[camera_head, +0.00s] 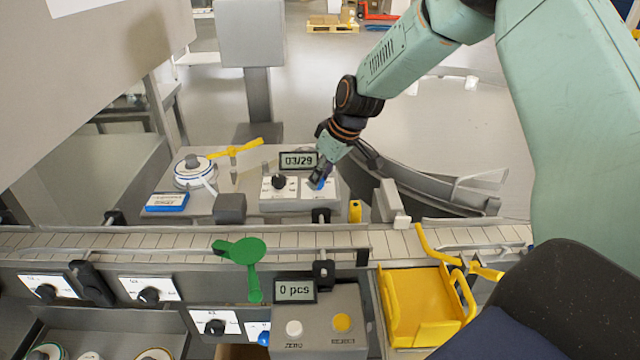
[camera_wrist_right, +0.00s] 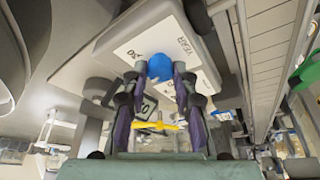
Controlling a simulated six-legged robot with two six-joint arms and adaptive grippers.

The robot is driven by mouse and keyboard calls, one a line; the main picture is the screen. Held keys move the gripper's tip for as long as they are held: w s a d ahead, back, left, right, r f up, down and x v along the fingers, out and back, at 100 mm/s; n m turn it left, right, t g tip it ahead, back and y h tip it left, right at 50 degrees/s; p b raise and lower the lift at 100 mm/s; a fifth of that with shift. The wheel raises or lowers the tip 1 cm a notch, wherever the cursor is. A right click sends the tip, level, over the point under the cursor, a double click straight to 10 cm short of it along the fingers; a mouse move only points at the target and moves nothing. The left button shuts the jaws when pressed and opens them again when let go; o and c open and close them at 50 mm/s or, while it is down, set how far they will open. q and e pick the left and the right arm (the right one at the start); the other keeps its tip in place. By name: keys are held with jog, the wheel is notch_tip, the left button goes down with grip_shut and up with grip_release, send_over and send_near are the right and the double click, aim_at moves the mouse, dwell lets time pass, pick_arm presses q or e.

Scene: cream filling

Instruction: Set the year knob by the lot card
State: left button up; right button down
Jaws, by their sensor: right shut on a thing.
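My right gripper (camera_head: 318,180) comes down from above and is shut on the blue knob. In the right wrist view the blue knob (camera_wrist_right: 160,64) sits between the fingertips, beside a white label reading YEAR. A blue-edged card (camera_head: 167,202), perhaps the lot card, lies left of the unit; its print is too small to read. My left gripper is not in view.
A round white reel (camera_head: 194,172) and a yellow lever (camera_head: 236,148) are left of the unit. The conveyor (camera_head: 160,241) runs in front, with a green paddle (camera_head: 240,252) over it. A counter display (camera_head: 295,290) reads 0 pcs, and a yellow tray (camera_head: 400,325) is at right.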

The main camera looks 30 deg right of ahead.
jog(key=n+b, duration=0.1)
jog(key=n+y+b, duration=0.1)
jog(key=n+b, duration=0.1)
jog(key=shift+d+f+g, duration=0.15)
jog(key=shift+f+g, duration=0.05)
jog(key=shift+g, duration=0.1)
jog(key=shift+r+n+g+y+b, duration=0.1)
jog(key=shift+n+g+y+b, duration=0.35)
jog(key=shift+n, duration=0.65)
jog(key=shift+w+n+b, duration=0.1)
jog(key=shift+n+b, duration=0.2)
jog(key=shift+n, duration=0.5)
jog(key=shift+r+n, duration=0.1)
jog(key=shift+n, duration=0.2)
jog(key=c, duration=1.1)
grip_release()
jog(key=shift+d, duration=0.1)
jog(key=shift+o, duration=0.2)
jog(key=v, duration=1.2)
